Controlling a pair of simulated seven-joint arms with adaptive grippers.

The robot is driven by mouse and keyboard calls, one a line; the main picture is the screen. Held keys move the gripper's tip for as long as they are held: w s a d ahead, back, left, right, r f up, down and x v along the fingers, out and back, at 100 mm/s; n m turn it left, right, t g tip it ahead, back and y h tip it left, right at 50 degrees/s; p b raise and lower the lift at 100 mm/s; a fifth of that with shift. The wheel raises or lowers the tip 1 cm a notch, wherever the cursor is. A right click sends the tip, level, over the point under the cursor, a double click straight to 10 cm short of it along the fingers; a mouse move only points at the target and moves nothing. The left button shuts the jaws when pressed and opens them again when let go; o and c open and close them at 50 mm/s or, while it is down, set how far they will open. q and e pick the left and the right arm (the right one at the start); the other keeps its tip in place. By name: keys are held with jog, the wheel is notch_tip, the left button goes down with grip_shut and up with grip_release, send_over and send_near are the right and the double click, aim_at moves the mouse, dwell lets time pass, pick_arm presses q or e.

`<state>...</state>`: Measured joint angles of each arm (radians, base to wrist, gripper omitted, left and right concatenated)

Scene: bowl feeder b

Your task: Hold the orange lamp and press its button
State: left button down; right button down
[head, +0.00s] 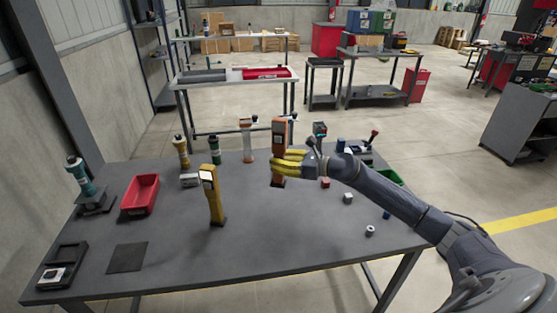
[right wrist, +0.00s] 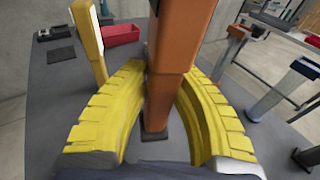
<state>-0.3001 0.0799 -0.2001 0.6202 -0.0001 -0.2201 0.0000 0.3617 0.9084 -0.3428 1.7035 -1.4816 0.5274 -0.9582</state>
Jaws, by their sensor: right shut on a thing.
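The orange lamp (head: 279,135) is upright near the middle of the grey table, with a dark base plate at its foot. My right gripper (head: 288,163) has its yellow fingers around the lamp's body and is shut on it. In the right wrist view the lamp (right wrist: 180,45) rises between the two yellow fingers (right wrist: 155,105). Its dark base (right wrist: 155,137) is at or close to the table top; I cannot tell whether it touches. I cannot make out the lamp's button. My left gripper is not in view.
A yellow lamp (head: 214,200) stands left of the orange one. A red bin (head: 140,194), a teal device (head: 80,175) and a black mat (head: 127,257) lie further left. An orange-topped white post (head: 248,142) stands behind. Small blocks sit to the right. The table's front middle is clear.

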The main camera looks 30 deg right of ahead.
notch_tip(320, 180, down, 12)
dwell(4.9)
jog(key=c, duration=1.8)
grip_release()
jog(key=shift+f, duration=0.15)
grip_shut()
